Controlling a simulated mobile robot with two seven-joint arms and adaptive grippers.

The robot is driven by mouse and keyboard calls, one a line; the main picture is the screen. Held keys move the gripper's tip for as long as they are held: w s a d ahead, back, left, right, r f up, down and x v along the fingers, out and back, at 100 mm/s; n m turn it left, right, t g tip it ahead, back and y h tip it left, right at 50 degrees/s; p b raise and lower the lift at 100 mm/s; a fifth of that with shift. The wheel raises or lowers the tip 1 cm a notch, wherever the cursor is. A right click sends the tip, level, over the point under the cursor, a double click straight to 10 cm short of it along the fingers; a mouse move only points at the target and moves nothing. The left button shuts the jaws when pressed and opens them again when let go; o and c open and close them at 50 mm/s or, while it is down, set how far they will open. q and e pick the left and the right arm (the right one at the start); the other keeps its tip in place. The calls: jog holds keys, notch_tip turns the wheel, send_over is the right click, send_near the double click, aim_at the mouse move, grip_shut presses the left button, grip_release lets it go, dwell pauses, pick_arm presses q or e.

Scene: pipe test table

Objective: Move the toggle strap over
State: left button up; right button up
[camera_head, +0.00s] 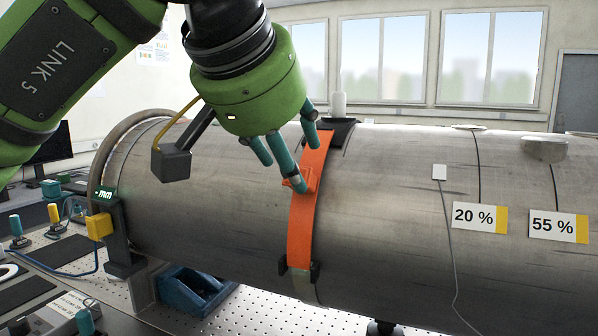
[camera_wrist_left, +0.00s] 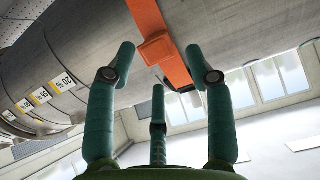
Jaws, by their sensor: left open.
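An orange toggle strap (camera_head: 305,225) runs over the large grey metal pipe (camera_head: 400,240), with its lower end at a dark bracket near the pipe's underside. A raised orange toggle (camera_head: 303,179) sits on the strap. My left gripper (camera_head: 288,155) is open with its teal fingers spread around the upper strap near the toggle. In the left wrist view the toggle (camera_wrist_left: 157,48) shows between the fingertips of my left gripper (camera_wrist_left: 160,78). One fingertip appears close to the toggle in the head view; I cannot tell whether it touches. My right gripper is not in view.
Signs reading 20 % (camera_head: 473,217) and 55 % (camera_head: 553,226) are on the pipe at right. A sensor cable (camera_head: 450,240) hangs down the pipe. A yellow box (camera_head: 98,226) and a control desk (camera_head: 40,275) stand at left. A blue support (camera_head: 195,290) is below.

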aim_at(311, 196)
pick_arm(q)
jog(key=shift+x, duration=1.9)
jog(key=shift+s+r, duration=0.1)
jog(key=shift+s, duration=0.05)
grip_shut()
